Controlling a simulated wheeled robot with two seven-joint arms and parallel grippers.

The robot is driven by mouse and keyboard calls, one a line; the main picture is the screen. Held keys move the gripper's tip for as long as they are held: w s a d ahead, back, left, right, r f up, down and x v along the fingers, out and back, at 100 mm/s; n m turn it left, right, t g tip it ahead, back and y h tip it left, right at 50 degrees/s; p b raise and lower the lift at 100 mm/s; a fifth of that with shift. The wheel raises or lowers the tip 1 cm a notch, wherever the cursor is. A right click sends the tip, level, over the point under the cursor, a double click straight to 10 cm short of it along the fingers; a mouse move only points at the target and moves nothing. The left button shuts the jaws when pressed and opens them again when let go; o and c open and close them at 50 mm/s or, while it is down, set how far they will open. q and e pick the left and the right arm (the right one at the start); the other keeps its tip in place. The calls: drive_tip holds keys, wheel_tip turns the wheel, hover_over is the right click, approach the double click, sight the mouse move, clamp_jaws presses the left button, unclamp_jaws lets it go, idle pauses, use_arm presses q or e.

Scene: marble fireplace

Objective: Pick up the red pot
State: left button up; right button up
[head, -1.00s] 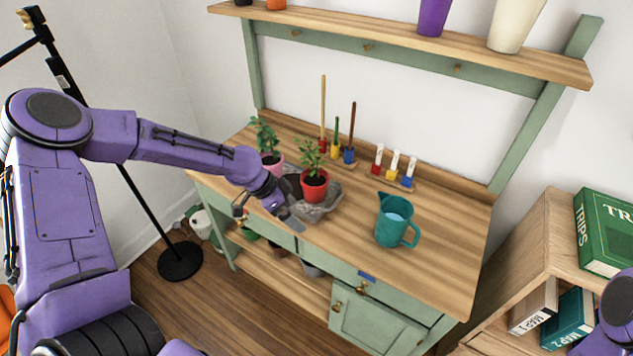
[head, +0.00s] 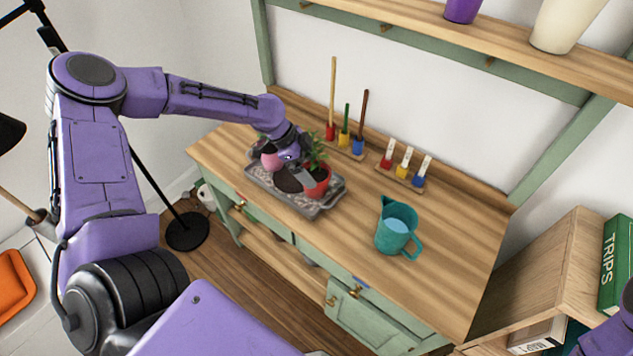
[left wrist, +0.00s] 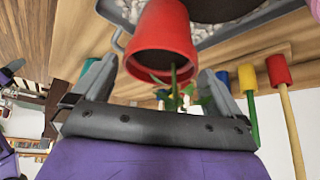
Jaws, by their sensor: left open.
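The red pot (head: 317,190) with a leafy green plant stands at the right end of a grey tray (head: 312,210) on the wooden bench. My left gripper (head: 301,179) is open over the tray, just left of the red pot, and partly hides the plant. In the left wrist view the red pot (left wrist: 164,32) shows between and beyond the two spread fingers of my left gripper (left wrist: 155,72). I cannot tell whether a finger touches it.
A pink pot (head: 269,159) stands close on the left, partly behind my arm. A teal watering can (head: 397,228) stands right of the tray, with bare bench between.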

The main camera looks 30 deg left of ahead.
sight(318, 176)
use_arm(q)
drive_tip(key=x, duration=0.5)
drive_tip(key=shift+a+f+p, duration=0.1)
drive_tip(key=shift+f+p, duration=0.25)
drive_tip(key=shift+p, duration=0.05)
drive_tip(key=c, duration=0.8)
drive_tip(key=shift+c, duration=0.9)
drive_tip(key=shift+r, duration=0.15)
